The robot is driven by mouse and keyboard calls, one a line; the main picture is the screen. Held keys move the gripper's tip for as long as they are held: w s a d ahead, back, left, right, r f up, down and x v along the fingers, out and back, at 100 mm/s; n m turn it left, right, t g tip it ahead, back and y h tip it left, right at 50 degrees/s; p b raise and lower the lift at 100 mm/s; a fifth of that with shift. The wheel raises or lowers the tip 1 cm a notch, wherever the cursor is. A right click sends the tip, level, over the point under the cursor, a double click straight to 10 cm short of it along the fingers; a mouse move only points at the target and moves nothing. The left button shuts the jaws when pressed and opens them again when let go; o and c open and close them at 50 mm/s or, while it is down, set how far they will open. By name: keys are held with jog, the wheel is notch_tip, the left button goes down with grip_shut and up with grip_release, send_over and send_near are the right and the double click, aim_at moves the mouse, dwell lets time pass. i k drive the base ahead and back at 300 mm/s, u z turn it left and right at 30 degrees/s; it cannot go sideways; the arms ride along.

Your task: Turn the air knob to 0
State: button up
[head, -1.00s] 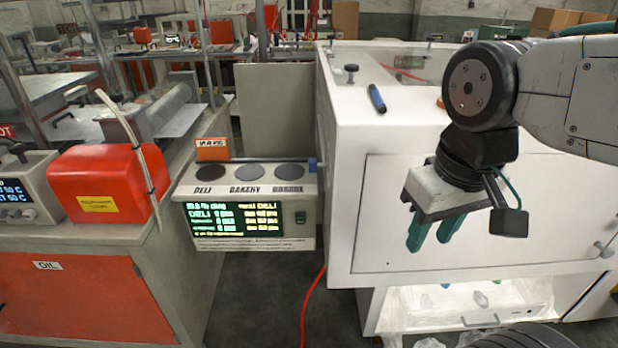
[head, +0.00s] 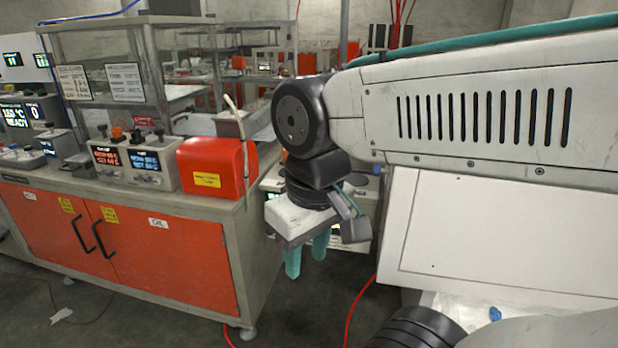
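Two small control boxes stand on the bench at the left, a left box (head: 112,160) and a right box (head: 150,165), each with a lit display and small knobs on top. Dark knobs (head: 102,130) and an orange-red one (head: 117,131) show there. Their labels are too small to read, so I cannot tell which knob is the air knob. My gripper (head: 306,264) points down with its two teal fingers apart and nothing between them. It is right of the boxes and the red housing, touching no knob.
A red housing (head: 215,167) stands on the bench between the boxes and my gripper. The bench has orange doors (head: 165,255). A white cabinet (head: 490,235) is at the right. A red cable (head: 360,312) lies on the floor.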

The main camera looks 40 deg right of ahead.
aim_at(377, 170)
jog(key=u, duration=0.2)
jog(key=i, duration=0.95)
jog(key=z, duration=3.6)
jog(key=k, duration=1.05)
jog(key=u, duration=1.4)
jog(key=i, duration=0.5)
jog(key=u, duration=0.05)
